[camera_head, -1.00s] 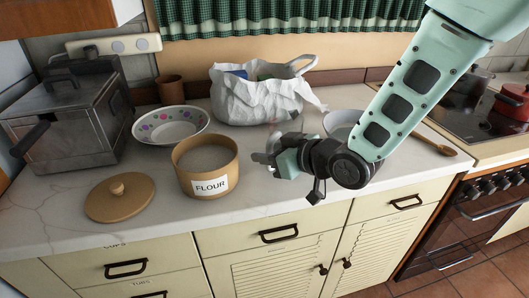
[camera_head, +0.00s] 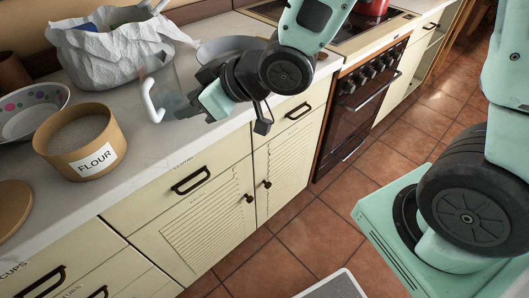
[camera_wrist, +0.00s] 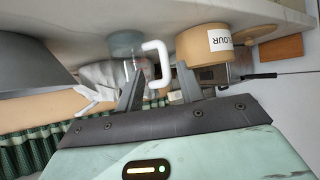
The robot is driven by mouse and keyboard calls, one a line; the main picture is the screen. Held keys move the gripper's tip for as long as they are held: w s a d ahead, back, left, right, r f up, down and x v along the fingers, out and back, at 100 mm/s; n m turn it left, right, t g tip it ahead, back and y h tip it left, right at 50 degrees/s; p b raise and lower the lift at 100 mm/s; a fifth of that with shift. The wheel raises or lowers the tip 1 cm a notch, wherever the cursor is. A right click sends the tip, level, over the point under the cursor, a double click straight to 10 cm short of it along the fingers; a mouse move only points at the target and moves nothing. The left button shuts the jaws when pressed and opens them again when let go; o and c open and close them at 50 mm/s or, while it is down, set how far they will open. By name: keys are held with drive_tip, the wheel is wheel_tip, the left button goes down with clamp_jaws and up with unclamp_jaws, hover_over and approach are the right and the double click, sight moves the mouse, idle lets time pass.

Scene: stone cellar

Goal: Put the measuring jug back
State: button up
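The measuring jug (camera_head: 167,86) is clear with a white handle (camera_head: 150,101). In the head view it stands on the counter to the right of the flour tub (camera_head: 80,141), its handle toward the left. In the wrist view, which is upside down, the jug (camera_wrist: 125,46) and its handle (camera_wrist: 160,62) lie beyond my gripper. My gripper (camera_head: 192,105) is close to the jug in the head view and partly overlaps it. In the wrist view my gripper (camera_wrist: 159,84) is open, with the handle between its fingertips in the picture. Contact cannot be seen.
A crumpled white bag (camera_head: 105,52) with things in it stands behind the jug. A grey bowl (camera_head: 215,47) is behind my gripper. A dotted bowl (camera_head: 35,105) and a round wooden lid (camera_head: 14,207) are at the left. The hob with a red pot (camera_head: 372,6) is at the right.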

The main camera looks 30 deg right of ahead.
drive_tip(key=s+d+m+g+h, duration=0.1)
drive_tip(key=s+d+g+h, duration=0.2)
drive_tip(key=s, duration=0.7)
drive_tip(key=s+d+m+g+h, duration=0.1)
drive_tip(key=s+d+g+h, duration=0.2)
drive_tip(key=s, duration=0.7)
drive_tip(key=shift+d+f+g+h, duration=0.3)
drive_tip(key=shift+g+h, duration=0.5)
drive_tip(key=shift+g, duration=0.2)
drive_tip(key=shift+w+r, duration=0.1)
